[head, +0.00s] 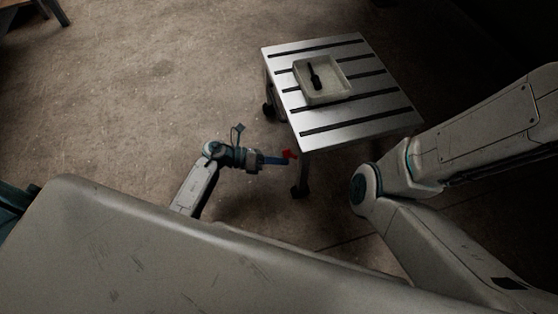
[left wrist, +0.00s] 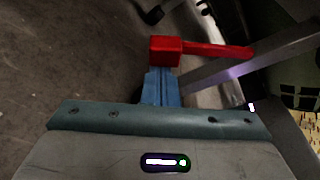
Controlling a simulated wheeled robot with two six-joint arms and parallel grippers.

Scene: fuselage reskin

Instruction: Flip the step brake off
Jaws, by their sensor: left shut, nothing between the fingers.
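The step (head: 372,118) is a wheeled metal platform with dark slots across its top. It stands right of centre in the head view. A red brake lever (head: 290,154) shows by its near left corner. In the left wrist view the brake has a red block (left wrist: 179,50) with a thin arm (left wrist: 225,50) pointing right. My left gripper (head: 281,159) is shut and empty, with its blue fingertips right at the red block; the left wrist view shows the fingers (left wrist: 161,85) just below it. I cannot tell whether they touch. My right gripper is out of view.
A pale tray (head: 326,97) holding a dark tool (head: 315,78) sits on the step. A caster (head: 299,191) stands below its near corner. A metal bar (left wrist: 262,62) crosses beside the lever in the wrist view.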

